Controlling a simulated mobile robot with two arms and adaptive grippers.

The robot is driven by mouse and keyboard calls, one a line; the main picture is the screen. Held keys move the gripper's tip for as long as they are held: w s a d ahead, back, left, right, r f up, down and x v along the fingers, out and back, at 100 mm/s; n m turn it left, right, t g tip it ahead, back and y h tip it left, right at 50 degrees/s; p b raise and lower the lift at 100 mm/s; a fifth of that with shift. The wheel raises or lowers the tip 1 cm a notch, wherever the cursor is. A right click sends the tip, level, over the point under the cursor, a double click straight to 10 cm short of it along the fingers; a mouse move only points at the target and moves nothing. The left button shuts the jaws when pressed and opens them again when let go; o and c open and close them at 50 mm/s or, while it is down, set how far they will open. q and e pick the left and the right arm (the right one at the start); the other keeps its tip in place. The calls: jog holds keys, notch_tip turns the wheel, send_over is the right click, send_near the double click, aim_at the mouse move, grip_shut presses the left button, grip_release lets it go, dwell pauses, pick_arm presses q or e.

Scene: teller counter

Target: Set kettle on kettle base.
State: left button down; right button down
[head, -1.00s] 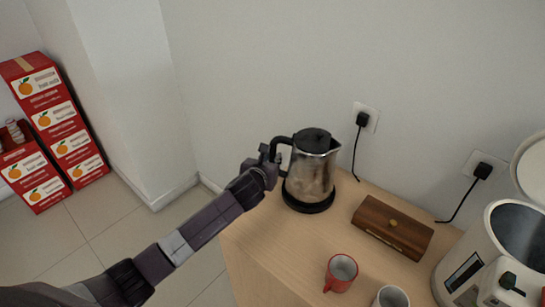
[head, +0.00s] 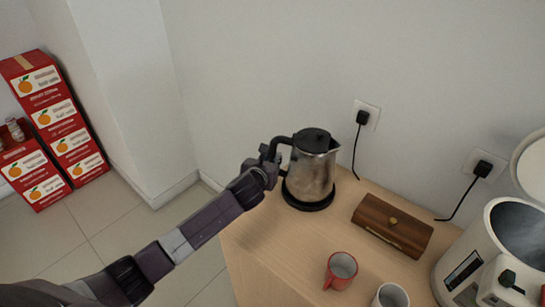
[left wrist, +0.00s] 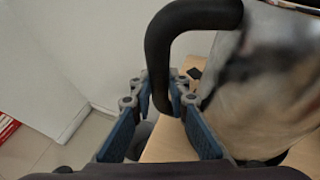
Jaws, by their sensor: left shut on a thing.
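The kettle (head: 312,172) is steel with a black lid and a black handle. It stands upright in the head view, directly over the round black kettle base (head: 309,205) at the back left of the wooden counter. No gap shows between them, but I cannot tell if it is fully seated. My left gripper (head: 271,161) is at the kettle's left side, shut on the handle. The left wrist view shows the handle (left wrist: 160,50) between the blue-padded fingers (left wrist: 160,95), with the kettle's steel body (left wrist: 262,85) to the right. My right gripper is not in view.
A brown wooden box (head: 392,226) lies right of the kettle. A red mug (head: 341,270) and a white mug (head: 391,296) stand nearer. A white appliance with its lid open (head: 462,262) is at the right. The wall is close behind the kettle.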

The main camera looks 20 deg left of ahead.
pick_arm(q)
jog(key=shift+w, duration=0.1)
jog(key=c, duration=2.1)
grip_release()
jog(key=shift+s+f, duration=0.2)
jog(key=shift+f, duration=0.2)
jog(key=shift+s+r+p, duration=0.45)
jog(key=shift+s+p, duration=0.1)
jog(key=shift+p, duration=0.1)
jog(key=p+v, duration=0.3)
jog(key=v, duration=0.1)
jog(key=shift+r+p, duration=0.1)
jog(key=shift+p, duration=0.25)
jog(key=p+v, duration=0.4)
jog(key=v, duration=0.1)
jog(key=shift+s+d, duration=0.1)
jog(key=shift+s, duration=0.25)
